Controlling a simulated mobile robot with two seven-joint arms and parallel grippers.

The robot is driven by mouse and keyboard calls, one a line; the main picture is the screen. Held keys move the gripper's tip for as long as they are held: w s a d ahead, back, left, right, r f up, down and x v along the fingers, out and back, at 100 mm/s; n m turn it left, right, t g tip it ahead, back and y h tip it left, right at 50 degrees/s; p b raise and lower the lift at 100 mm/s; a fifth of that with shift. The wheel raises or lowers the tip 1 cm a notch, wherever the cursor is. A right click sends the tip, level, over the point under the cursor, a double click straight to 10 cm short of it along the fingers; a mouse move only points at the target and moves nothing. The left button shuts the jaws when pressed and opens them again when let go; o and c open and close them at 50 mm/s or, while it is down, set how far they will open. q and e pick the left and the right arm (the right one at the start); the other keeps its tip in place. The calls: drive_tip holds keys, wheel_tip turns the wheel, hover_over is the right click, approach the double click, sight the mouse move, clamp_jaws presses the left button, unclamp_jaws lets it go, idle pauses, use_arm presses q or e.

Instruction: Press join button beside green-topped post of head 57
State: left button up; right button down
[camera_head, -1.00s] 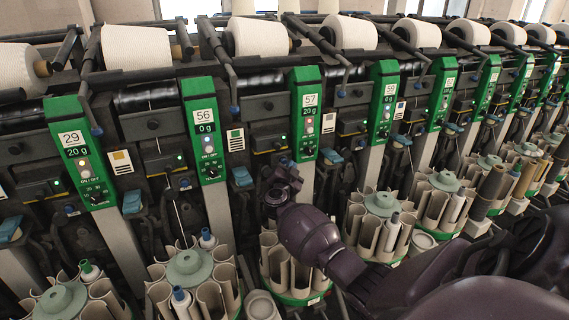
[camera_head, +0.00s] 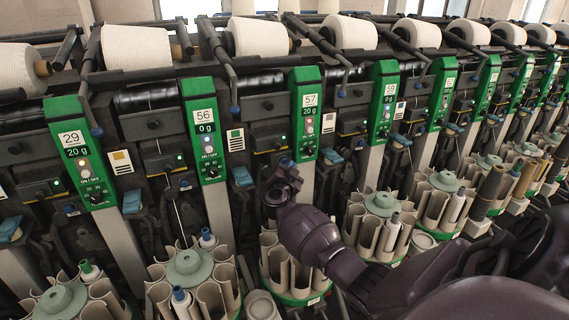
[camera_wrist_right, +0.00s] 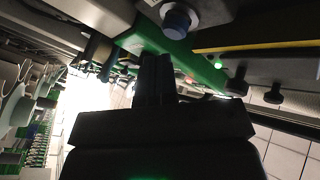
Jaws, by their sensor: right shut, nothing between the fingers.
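The green-topped post of head 57 (camera_head: 306,92) stands in the middle of the head view, with a label reading 57, a "20 g" display, small round buttons (camera_head: 309,126) and a dark knob below. My right gripper (camera_head: 287,167) is shut and empty, just below and left of the panel's lower end. In the right wrist view the shut fingers (camera_wrist_right: 157,72) point toward a green panel edge (camera_wrist_right: 205,70). A blue-tipped round button or knob (camera_wrist_right: 178,20) lies just beyond them, apart from the tips. Contact with the panel cannot be told. My left gripper is out of view.
Post 56 (camera_head: 205,120) stands to the left and post 59 (camera_head: 382,95) to the right. Yarn cones (camera_head: 258,37) line the top. Round bobbin magazines (camera_head: 383,205) stand below and crowd my right arm. Levers and brackets fill the gaps between posts.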

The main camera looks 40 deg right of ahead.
drive_tip(key=shift+w, duration=0.2)
drive_tip(key=shift+w+d, duration=0.15)
drive_tip(key=shift+w, duration=0.1)
idle(0.4)
